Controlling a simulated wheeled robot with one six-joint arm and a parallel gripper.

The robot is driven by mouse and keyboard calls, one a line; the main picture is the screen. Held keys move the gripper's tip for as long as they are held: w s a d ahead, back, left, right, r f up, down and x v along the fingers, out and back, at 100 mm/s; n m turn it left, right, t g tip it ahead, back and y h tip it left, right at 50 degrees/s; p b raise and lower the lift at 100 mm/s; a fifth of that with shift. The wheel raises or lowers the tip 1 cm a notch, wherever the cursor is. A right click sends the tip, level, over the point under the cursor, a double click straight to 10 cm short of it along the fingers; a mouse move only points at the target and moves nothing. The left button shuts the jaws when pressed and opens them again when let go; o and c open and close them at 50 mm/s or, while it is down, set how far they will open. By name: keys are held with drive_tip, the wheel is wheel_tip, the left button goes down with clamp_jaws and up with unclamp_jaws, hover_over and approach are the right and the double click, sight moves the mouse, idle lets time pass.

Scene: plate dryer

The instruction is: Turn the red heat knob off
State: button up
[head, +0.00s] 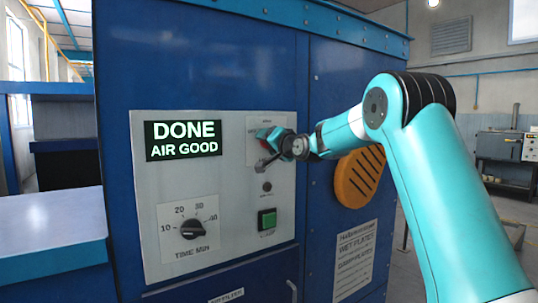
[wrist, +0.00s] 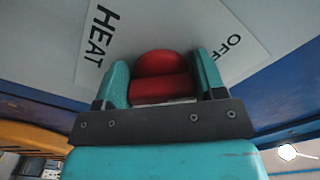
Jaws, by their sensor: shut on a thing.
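The red heat knob (wrist: 160,72) sits on the light control panel in the wrist view, between the teal fingers of my gripper (wrist: 163,78). The fingers are shut on it, one on each side. The word HEAT (wrist: 98,35) is on the left and the word OFF (wrist: 230,45) on the upper right. I cannot tell which mark the knob points to. In the head view my gripper (head: 270,143) is at the upper right of the panel and hides most of the knob.
The panel (head: 225,180) on the blue dryer carries a green display (head: 183,140) reading DONE, AIR GOOD, a black time dial (head: 192,229) and a green button (head: 267,219).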

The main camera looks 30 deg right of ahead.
drive_tip(key=shift+f+n+b, duration=0.2)
drive_tip(key=shift+n+b, duration=1.1)
drive_tip(key=shift+n, duration=0.2)
drive_tip(key=o, duration=0.9)
drive_tip(key=shift+r, duration=0.1)
drive_tip(key=shift+s+d, duration=0.1)
drive_tip(key=s+b, duration=0.1)
drive_tip(key=s, duration=0.4)
drive_tip(key=s+b, duration=0.2)
drive_tip(key=s, duration=0.4)
drive_tip(key=s+b, duration=0.1)
drive_tip(key=s, duration=0.5)
drive_tip(key=shift+s+d, duration=0.1)
drive_tip(key=shift+d, duration=0.15)
